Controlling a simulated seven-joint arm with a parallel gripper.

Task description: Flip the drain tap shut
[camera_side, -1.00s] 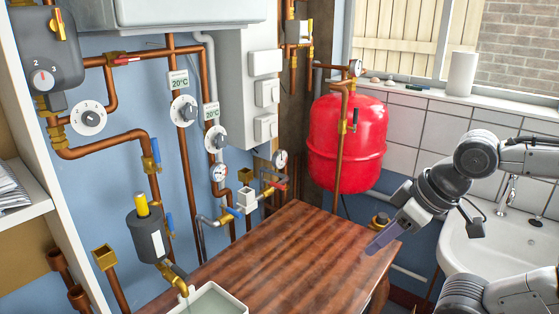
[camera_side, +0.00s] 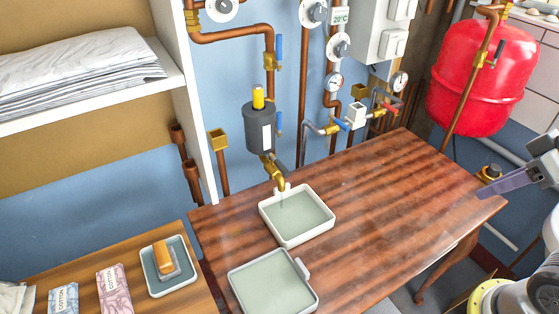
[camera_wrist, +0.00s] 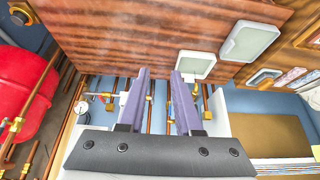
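The drain tap (camera_side: 268,170) is a small brass fitting with a downturned spout under a dark grey cylinder (camera_side: 259,127) with a yellow top. A dark lever seems to sit beside it, but its position is too small to tell. The spout ends over a white tray (camera_side: 328,218) holding pale liquid; a thin stream seems to fall from it. My gripper (camera_side: 482,193) is by the table's right corner, well to the right of the tap. In the wrist view my gripper (camera_wrist: 159,72) has its two purple fingers apart with nothing held. I cannot pick out the tap there for certain.
A second white tray (camera_side: 315,300) lies at the wooden table's (camera_side: 400,190) front edge. Copper pipes, gauges and blue-handled valves line the wall behind. A red tank (camera_side: 482,85) stands at the right. The table between gripper and trays is clear.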

